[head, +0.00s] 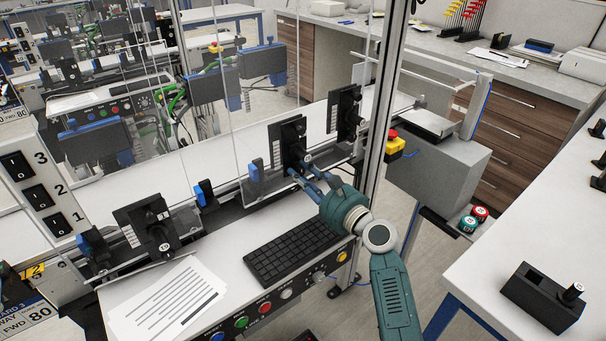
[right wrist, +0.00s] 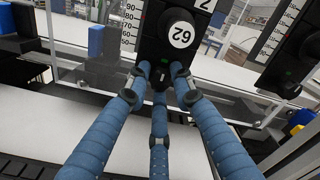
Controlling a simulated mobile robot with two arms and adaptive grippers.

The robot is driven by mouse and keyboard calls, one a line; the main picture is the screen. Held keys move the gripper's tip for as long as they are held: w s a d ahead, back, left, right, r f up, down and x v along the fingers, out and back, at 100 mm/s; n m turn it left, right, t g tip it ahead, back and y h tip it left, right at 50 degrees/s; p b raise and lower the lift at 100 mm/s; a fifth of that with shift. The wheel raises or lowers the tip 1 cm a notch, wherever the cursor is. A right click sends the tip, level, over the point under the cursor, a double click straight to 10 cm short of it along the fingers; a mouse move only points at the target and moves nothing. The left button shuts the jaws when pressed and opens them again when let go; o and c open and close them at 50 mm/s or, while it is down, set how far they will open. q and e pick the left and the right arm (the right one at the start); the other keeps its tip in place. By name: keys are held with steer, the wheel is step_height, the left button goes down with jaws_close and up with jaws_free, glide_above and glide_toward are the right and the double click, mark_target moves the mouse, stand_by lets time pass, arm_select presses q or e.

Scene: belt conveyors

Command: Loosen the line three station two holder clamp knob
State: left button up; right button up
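The station two holder (head: 287,143) is a black upright block on the near conveyor, between two similar holders. In the right wrist view its black body (right wrist: 150,45) carries a round dial marked 62 (right wrist: 181,34), with part of a "2" label above it. My right gripper (head: 303,178) is at the front of this holder. In the right wrist view its three blue fingers (right wrist: 160,80) surround a small dark part just below the dial, which I take for the clamp knob. The fingertips partly hide it, and I cannot tell whether they touch it. My left gripper is out of view.
Similar holders stand left (head: 150,225) and right (head: 345,112). A metal post (head: 385,110) rises close to my right arm. A keyboard (head: 292,250) and papers (head: 168,302) lie in front. Clear panels stand behind.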

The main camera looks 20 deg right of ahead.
jaws_close()
steer(key=shift+n, duration=0.3)
steer(key=n+b, duration=0.1)
steer(key=n, duration=0.2)
steer(key=shift+b, duration=0.35)
steer(key=n+b, duration=0.2)
steer(key=n, duration=0.4)
steer(key=shift+a+f+n, duration=0.1)
steer(key=shift+f+n, duration=0.05)
steer(key=shift+n, duration=0.25)
steer(key=n, duration=0.4)
steer(key=shift+n, duration=0.3)
steer(key=n, duration=0.4)
steer(key=shift+n, duration=0.3)
steer(key=o, duration=0.9)
jaws_free()
